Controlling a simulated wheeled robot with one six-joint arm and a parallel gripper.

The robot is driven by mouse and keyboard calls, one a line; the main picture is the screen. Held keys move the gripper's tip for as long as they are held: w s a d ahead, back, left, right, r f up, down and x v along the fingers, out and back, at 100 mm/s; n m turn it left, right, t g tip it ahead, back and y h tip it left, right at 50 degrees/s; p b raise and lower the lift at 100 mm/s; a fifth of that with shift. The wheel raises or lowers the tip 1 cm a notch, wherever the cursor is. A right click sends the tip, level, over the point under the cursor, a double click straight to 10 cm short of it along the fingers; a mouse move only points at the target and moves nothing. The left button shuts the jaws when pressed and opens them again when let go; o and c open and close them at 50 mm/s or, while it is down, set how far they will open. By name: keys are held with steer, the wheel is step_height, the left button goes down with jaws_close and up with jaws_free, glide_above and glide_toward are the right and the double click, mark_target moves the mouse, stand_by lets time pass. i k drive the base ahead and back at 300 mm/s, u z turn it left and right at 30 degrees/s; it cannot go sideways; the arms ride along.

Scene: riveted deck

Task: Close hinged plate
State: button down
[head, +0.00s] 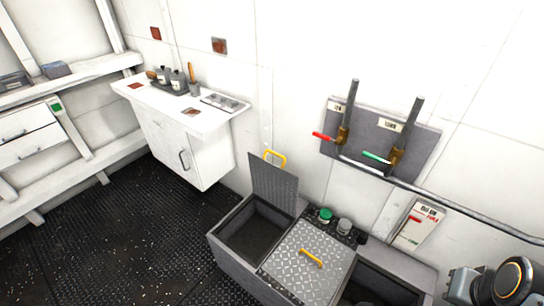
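A grey hinged plate (273,186) stands upright at the back of the left compartment (254,233) of a grey floor box (232,264). A yellow handle (276,157) shows at its top edge. The left compartment is open and looks empty. A second, diamond-patterned plate (302,277) lies flat over the middle of the box, with its own yellow handle (311,258). Part of my arm shows at the bottom right corner, but no gripper fingers can be seen.
The right compartment (375,287) is open. A green-capped item (325,215) and a grey one (344,226) sit behind the middle plate. Two levers (347,110) (406,125) are on the wall. A white cabinet (190,145) stands left; the dark floor (130,240) before it is clear.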

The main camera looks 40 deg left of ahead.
mark_target(275, 185)
steer(key=z, duration=0.05)
steer(key=k, duration=0.5)
steer(key=u, duration=2.95)
steer(key=i, duration=3.95)
steer(key=z, duration=3.05)
